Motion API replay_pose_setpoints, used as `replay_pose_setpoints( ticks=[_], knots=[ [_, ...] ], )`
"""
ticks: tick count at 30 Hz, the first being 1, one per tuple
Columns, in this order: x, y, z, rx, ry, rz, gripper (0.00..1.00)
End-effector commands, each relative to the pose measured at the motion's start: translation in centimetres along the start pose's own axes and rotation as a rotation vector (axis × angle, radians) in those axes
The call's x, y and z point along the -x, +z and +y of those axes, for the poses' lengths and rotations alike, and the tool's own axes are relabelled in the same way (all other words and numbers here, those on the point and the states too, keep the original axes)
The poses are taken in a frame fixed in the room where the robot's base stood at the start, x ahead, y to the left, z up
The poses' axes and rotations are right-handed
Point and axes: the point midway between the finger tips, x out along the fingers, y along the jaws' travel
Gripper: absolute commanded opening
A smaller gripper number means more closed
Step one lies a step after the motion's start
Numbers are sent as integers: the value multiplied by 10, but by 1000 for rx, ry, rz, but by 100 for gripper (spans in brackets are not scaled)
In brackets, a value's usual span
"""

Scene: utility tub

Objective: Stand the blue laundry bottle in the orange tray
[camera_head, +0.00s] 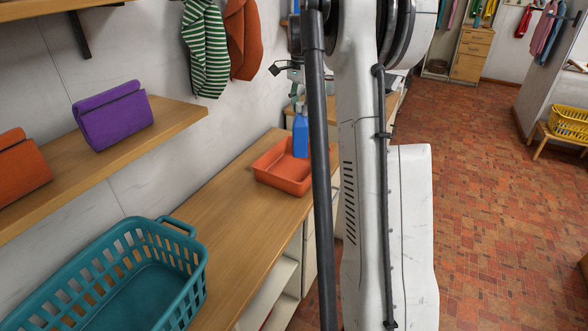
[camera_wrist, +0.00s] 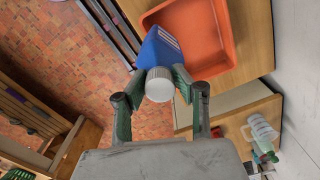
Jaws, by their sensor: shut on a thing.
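The blue laundry bottle (camera_head: 301,138) is upright in the head view, its lower end overlapping the orange tray (camera_head: 268,181). I cannot tell whether its base touches the tray floor. In the wrist view the bottle (camera_wrist: 157,49) has a white ribbed cap (camera_wrist: 159,85) and overlaps a near corner of the tray (camera_wrist: 193,38). My gripper (camera_wrist: 161,82) is shut on the bottle near its cap, one green finger on each side. In the head view my gripper (camera_head: 298,103) is partly hidden by my arm. The tray sits on the wooden counter.
A teal laundry basket (camera_head: 183,262) stands on the near counter, left of the tray. A shelf (camera_head: 175,122) with a purple bag (camera_head: 113,115) juts out above the counter. A pale bottle (camera_wrist: 262,128) shows at lower right in the wrist view. Bare counter (camera_head: 222,212) lies between basket and tray.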

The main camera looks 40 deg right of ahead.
Motion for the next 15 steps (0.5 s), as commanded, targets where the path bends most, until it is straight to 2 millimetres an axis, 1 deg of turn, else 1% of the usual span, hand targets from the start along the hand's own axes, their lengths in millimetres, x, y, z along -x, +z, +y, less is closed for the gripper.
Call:
replay_pose_setpoints(
  ticks=[1, 6, 10, 15],
  knots=[
    [-6, 0, -14, -61, 0, 0, 0],
    [-30, 0, -47, -281, 0, 0, 0],
    [-44, 2, -64, -400, 0, 0, 0],
    [-55, 3, -74, -477, 0, 0, 0]
  ],
)
